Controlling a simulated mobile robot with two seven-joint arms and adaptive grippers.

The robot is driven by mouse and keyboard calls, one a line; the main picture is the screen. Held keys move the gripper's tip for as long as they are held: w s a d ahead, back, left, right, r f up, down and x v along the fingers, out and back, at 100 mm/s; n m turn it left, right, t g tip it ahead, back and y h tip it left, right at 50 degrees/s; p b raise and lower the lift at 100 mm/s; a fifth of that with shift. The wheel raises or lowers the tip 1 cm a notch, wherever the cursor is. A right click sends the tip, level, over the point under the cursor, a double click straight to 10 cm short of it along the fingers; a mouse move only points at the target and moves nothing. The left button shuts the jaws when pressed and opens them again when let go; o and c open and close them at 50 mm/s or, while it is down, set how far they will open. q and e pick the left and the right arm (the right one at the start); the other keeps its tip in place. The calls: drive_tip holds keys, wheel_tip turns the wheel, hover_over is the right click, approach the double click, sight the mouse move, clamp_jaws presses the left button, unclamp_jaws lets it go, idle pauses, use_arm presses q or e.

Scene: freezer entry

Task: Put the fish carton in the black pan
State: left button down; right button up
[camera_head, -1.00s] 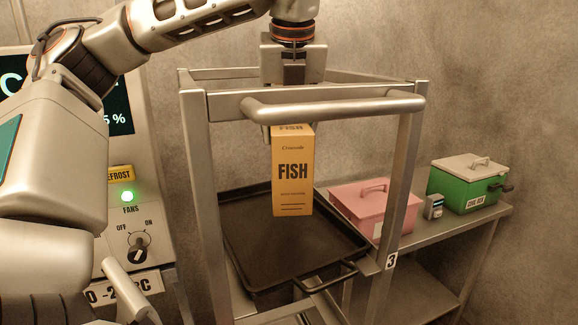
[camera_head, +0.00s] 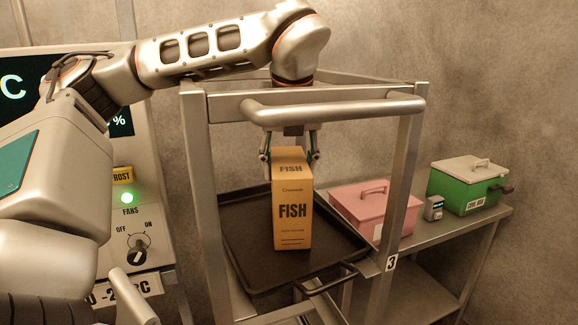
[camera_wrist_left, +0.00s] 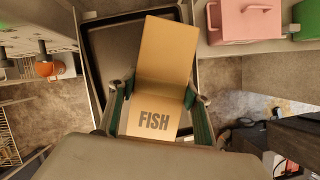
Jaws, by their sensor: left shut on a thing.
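The fish carton (camera_head: 292,205) is a tall yellow-orange box marked FISH, held upright over the black pan (camera_head: 245,225). My left gripper (camera_head: 290,160) is shut on the upper part of the carton, with a finger on each side. The carton's lower end shows in front of the pan's floor; I cannot tell whether it touches the pan. The pan is a flat dark tray with a rim and a front handle, sitting in a metal rack. In the left wrist view the carton (camera_wrist_left: 165,60) lies between the fingers, with the pan (camera_wrist_left: 105,50) behind it. My right gripper is out of view.
The rack's top rail (camera_head: 335,108) crosses in front of my left wrist. A pink box (camera_head: 372,205), a small grey device (camera_head: 433,208) and a green box (camera_head: 460,190) stand on the shelf at right. A control panel (camera_head: 135,220) stands at left.

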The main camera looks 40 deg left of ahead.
use_arm(q)
drive_tip(key=c, duration=1)
unclamp_jaws()
drive_tip(key=v, duration=1.2)
drive_tip(key=shift+s, duration=0.1)
